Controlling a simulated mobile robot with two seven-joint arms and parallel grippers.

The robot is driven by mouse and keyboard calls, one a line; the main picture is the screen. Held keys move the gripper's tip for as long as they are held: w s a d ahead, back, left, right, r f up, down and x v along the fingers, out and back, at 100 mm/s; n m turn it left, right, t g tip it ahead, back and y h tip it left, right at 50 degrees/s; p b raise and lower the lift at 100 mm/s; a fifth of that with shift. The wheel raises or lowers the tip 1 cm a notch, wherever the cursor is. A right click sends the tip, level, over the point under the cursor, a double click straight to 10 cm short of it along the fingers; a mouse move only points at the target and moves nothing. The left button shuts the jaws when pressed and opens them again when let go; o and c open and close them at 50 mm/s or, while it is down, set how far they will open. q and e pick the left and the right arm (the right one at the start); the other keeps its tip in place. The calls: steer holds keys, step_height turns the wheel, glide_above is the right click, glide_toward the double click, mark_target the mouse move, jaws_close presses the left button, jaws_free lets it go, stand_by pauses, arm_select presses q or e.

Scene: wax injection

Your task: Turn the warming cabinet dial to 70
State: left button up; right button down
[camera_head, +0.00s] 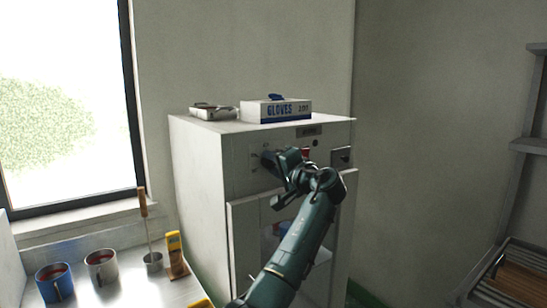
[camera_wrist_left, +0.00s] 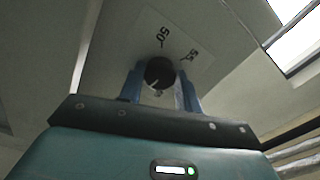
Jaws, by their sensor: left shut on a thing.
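The warming cabinet (camera_head: 200,180) is a white box standing by the wall. My left gripper (camera_head: 266,160) is at the upper part of its front face, where it hides most of the dial. In the left wrist view the dial (camera_wrist_left: 160,71) is a round black knob between the two blue fingers of my left gripper (camera_wrist_left: 160,82), which is shut on it. A short pale mark shows on the knob. A printed 50 and another, less clear number stand on the panel beside it; I cannot tell the exact setting. My right gripper is in neither view.
A gloves box (camera_head: 276,111) and a metal tray (camera_head: 214,112) lie on top of the cabinet. The cabinet door (camera_head: 243,235) stands ajar below my gripper. A blue mug (camera_head: 55,284), a grey mug (camera_head: 101,266) and a yellow device (camera_head: 174,250) stand on the left counter.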

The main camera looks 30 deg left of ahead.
arm_select(q)
steer(key=shift+f+m, duration=0.15)
steer(key=shift+m, duration=1.35)
steer(key=o, duration=1)
steer(key=shift+p, duration=0.3)
steer(key=shift+c, duration=0.2)
steer(key=b+v, duration=0.3)
steer(key=v, duration=1)
steer(key=shift+b, duration=0.4)
